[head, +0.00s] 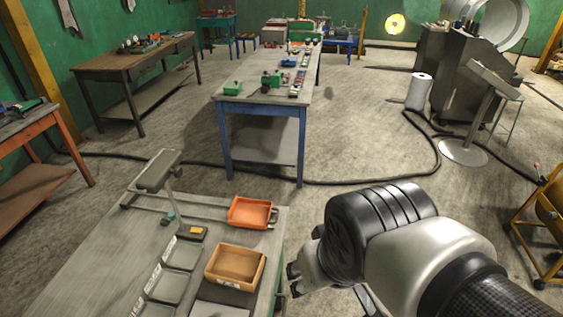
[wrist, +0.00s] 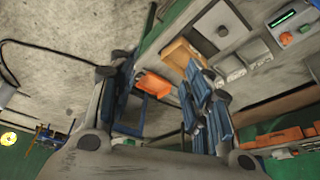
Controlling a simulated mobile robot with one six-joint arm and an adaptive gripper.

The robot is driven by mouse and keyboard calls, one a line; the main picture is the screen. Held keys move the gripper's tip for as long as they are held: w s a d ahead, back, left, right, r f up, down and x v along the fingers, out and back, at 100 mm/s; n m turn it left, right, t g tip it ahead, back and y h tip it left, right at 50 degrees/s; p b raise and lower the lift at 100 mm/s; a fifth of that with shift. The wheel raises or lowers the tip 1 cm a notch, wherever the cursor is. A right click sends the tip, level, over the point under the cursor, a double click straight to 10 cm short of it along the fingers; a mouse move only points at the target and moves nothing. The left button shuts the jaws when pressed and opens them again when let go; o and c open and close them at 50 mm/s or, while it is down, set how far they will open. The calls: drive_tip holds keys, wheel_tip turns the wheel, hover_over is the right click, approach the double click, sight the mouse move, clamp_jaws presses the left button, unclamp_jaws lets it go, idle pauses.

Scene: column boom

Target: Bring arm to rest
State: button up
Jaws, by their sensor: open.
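My arm (head: 410,240) reaches in from the lower right of the head view, over the floor just right of the near workbench (head: 95,270). My gripper (wrist: 160,78) shows in the wrist view with its blue-padded fingers spread apart. Nothing is between the fingers.
The near bench holds an orange tray (head: 250,212), a wooden box (head: 235,267) and several grey trays (head: 180,254). A blue-legged table (head: 250,97) stands beyond. A black cable (head: 350,180) crosses the floor. A yellow-framed thing (head: 545,215) stands at right.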

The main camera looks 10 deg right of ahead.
drive_tip(key=shift+s+d+r, duration=0.15)
drive_tip(key=shift+s+d, duration=0.1)
drive_tip(key=shift+s, duration=0.3)
drive_tip(key=shift+s+d+r, duration=0.2)
drive_tip(key=shift+s+d, duration=0.1)
drive_tip(key=shift+s, duration=0.2)
drive_tip(key=shift+s+d+r, duration=0.15)
drive_tip(key=shift+s+d, duration=0.1)
drive_tip(key=shift+s, duration=0.3)
